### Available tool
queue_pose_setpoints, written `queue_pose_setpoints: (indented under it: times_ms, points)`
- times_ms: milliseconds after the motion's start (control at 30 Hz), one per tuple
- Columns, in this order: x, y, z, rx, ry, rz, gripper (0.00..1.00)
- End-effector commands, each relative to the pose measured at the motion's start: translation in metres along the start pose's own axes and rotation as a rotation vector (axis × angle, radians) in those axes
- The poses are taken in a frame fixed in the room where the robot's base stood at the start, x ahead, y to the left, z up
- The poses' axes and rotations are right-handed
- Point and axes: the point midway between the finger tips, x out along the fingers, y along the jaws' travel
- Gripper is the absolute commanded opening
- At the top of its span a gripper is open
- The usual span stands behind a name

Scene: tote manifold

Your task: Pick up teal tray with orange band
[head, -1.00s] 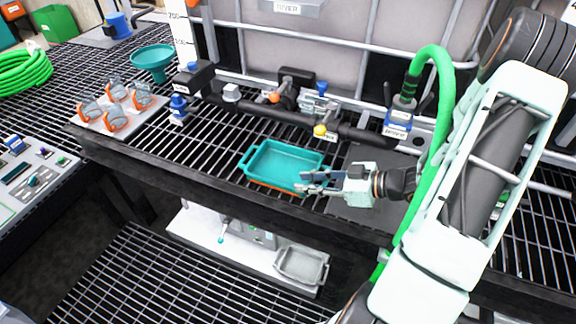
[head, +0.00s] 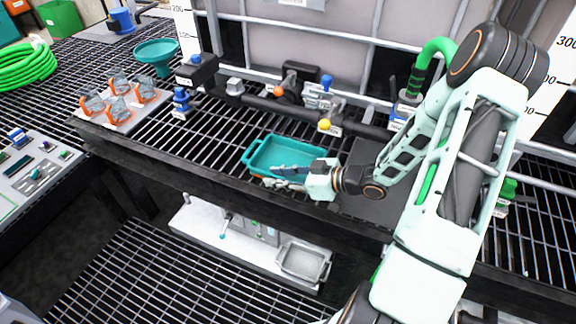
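The teal tray (head: 254,152) with an orange band low on its side sits on the black grated shelf, in the middle of the head view. My gripper (head: 278,178) is at the tray's near right side, with its fingers pointing left over or against the near rim. The gripper body and fingers hide the tray's near right corner and most of the orange band. The fingers are small and seen from above, so I cannot tell whether they are apart or closed on the rim.
A dark pipe manifold with valves (head: 324,125) runs behind the tray. Goggles on a white board (head: 118,113) and a teal funnel (head: 156,52) stand to the left. A grey tray (head: 303,262) lies on a lower white panel. A green hose (head: 424,62) rises behind my arm.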

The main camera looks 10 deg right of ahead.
Motion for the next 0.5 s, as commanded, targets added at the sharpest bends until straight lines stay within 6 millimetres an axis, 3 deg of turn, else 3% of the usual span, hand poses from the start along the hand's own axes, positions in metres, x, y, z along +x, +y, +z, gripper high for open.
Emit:
queue_pose_setpoints:
  times_ms: [100, 300, 500]
  points:
    - [-0.0003, 0.0002, 0.0000, 0.000, 0.000, 0.000, 0.21]
    - [-0.0005, 0.0002, 0.0000, 0.000, 0.000, 0.000, 0.00]
    - [-0.0006, 0.0002, 0.0000, 0.000, 0.000, 0.000, 0.00]
